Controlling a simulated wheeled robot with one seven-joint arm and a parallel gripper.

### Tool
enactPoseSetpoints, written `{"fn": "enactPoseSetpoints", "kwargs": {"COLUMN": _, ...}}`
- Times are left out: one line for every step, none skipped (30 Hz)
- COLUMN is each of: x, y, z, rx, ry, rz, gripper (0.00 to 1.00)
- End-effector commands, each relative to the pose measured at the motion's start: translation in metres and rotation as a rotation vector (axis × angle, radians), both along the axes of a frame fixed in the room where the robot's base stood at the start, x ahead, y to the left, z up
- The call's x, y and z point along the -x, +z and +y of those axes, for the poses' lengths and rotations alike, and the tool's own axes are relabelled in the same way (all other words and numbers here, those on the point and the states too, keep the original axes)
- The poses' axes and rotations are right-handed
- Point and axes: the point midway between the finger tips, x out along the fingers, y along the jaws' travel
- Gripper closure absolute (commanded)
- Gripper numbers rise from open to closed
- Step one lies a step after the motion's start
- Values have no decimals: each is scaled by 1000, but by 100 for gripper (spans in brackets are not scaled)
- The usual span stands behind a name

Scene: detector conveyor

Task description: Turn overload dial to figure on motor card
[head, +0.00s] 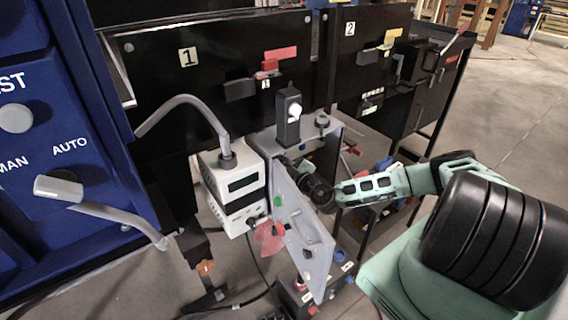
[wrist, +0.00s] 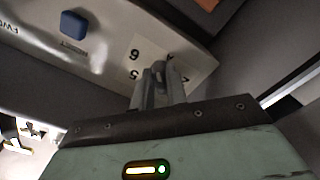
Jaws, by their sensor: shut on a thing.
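In the wrist view my gripper (wrist: 160,82) is shut at the overload dial, whose knob is mostly hidden by the fingers. The pale scale plate (wrist: 150,50) around it shows the figures 6 and 5 and part of another. The pointer cannot be made out. In the head view my gripper (head: 317,190) is at the grey panel (head: 312,262), and the dial is hidden there. I cannot make out a motor card with a readable figure.
A blue button (wrist: 73,25) is on the same panel, left of the dial. A white box with a dark display (head: 243,184) and a red tag (head: 270,240) are left of the panel. Black cabinets marked 1 (head: 188,57) and 2 (head: 350,29) stand behind. Open floor lies right.

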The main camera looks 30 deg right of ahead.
Motion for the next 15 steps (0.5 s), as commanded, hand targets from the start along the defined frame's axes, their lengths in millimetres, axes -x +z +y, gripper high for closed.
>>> {"fn": "enactPoseSetpoints", "kwargs": {"x": 0, "y": -1, "z": -2, "rx": -1, "ry": -4, "rz": 1, "gripper": 100}}
{"fn": "enactPoseSetpoints", "kwargs": {"x": 0, "y": -1, "z": -2, "rx": -1, "ry": -4, "rz": 1, "gripper": 100}}
{"fn": "enactPoseSetpoints", "kwargs": {"x": 0, "y": -1, "z": -2, "rx": -1, "ry": -4, "rz": 1, "gripper": 100}}
{"fn": "enactPoseSetpoints", "kwargs": {"x": 0, "y": -1, "z": -2, "rx": -1, "ry": -4, "rz": 1, "gripper": 100}}
{"fn": "enactPoseSetpoints", "kwargs": {"x": 0, "y": -1, "z": -2, "rx": -1, "ry": -4, "rz": 1, "gripper": 100}}
{"fn": "enactPoseSetpoints", "kwargs": {"x": 0, "y": -1, "z": -2, "rx": -1, "ry": -4, "rz": 1, "gripper": 100}}
{"fn": "enactPoseSetpoints", "kwargs": {"x": 0, "y": -1, "z": -2, "rx": 0, "ry": -4, "rz": 1, "gripper": 100}}
{"fn": "enactPoseSetpoints", "kwargs": {"x": 0, "y": -1, "z": -2, "rx": 0, "ry": -4, "rz": 1, "gripper": 100}}
{"fn": "enactPoseSetpoints", "kwargs": {"x": 0, "y": -1, "z": -2, "rx": 0, "ry": -4, "rz": 1, "gripper": 100}}
{"fn": "enactPoseSetpoints", "kwargs": {"x": 0, "y": -1, "z": -2, "rx": 0, "ry": -4, "rz": 1, "gripper": 100}}
{"fn": "enactPoseSetpoints", "kwargs": {"x": 0, "y": -1, "z": -2, "rx": 0, "ry": -4, "rz": 1, "gripper": 77}}
{"fn": "enactPoseSetpoints", "kwargs": {"x": 0, "y": -1, "z": -2, "rx": 0, "ry": -4, "rz": 1, "gripper": 66}}
{"fn": "enactPoseSetpoints", "kwargs": {"x": 0, "y": -1, "z": -2, "rx": 0, "ry": -3, "rz": 1, "gripper": 64}}
{"fn": "enactPoseSetpoints", "kwargs": {"x": 0, "y": -1, "z": -1, "rx": 0, "ry": -3, "rz": 1, "gripper": 64}}
{"fn": "enactPoseSetpoints", "kwargs": {"x": 0, "y": -1, "z": -1, "rx": 0, "ry": -3, "rz": 1, "gripper": 64}}
